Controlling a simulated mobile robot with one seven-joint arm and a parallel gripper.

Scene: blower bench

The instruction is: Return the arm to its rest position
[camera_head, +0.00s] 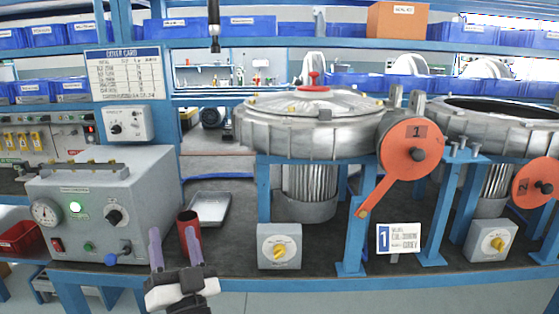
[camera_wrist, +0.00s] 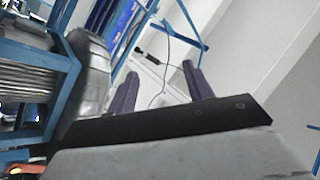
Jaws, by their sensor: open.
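My gripper (camera_head: 176,250) is at the lower left of the head view, in front of the bench's front edge. Its two purple-grey fingers point up in the picture and stand apart with nothing between them. In the wrist view my gripper (camera_wrist: 158,88) also shows open and empty, with floor, a white wall and a thin cable beyond the fingers. A dark red cylinder (camera_head: 188,228) shows just behind the right finger in the head view; its lower part is hidden by my gripper.
A grey control box (camera_head: 105,205) stands left of my gripper. A metal tray (camera_head: 210,207) lies behind it. A yellow-knobbed switch box (camera_head: 279,246), blower 1 (camera_head: 310,130) with an orange lever disc (camera_head: 408,146), and blower 2 (camera_head: 500,125) stand rightward. A black tool (camera_head: 214,25) hangs above.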

